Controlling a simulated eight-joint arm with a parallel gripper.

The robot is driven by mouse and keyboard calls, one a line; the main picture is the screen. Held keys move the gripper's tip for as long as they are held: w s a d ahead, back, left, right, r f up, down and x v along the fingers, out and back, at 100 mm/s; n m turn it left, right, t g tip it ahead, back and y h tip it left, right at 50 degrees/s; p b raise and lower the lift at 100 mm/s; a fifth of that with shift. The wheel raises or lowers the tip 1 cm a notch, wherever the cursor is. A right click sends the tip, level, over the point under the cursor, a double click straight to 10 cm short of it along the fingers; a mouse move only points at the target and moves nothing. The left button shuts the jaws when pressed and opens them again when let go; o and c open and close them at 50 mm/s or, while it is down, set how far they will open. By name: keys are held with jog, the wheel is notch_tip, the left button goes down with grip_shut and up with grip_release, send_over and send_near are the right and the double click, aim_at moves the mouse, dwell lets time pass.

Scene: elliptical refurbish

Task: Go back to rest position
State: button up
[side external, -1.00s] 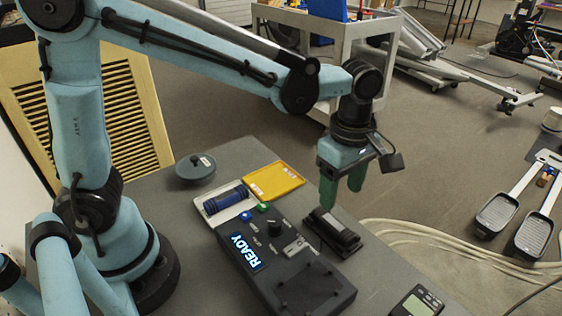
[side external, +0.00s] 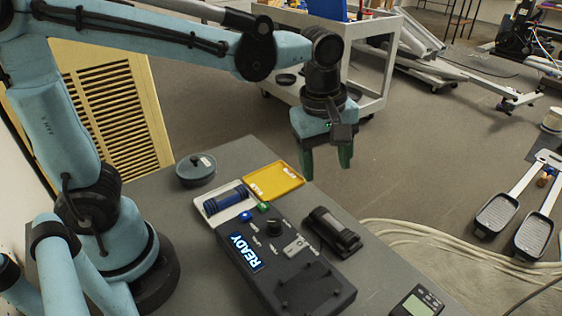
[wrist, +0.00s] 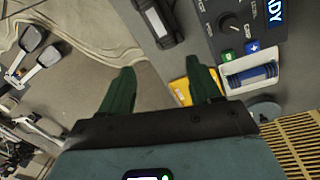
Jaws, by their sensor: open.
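My gripper (side external: 328,162) is open and empty, with its two green fingers apart. In the side external view it hangs in the air above the far edge of the grey table (side external: 238,153), higher than the things on it. In the wrist view my gripper (wrist: 160,88) shows both green fingers spread with nothing between them. The right finger partly covers the yellow tray (wrist: 180,90) in that view.
A grey cart (side external: 375,75) stands behind.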

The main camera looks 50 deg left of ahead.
jog(key=s+a+m+t, duration=0.5)
jog(key=a+m, duration=0.5)
jog(key=m, duration=0.4)
jog(key=shift+s+a+f+t, duration=0.25)
jog(key=shift+s+f+t, duration=0.05)
jog(key=shift+s+f, duration=0.15)
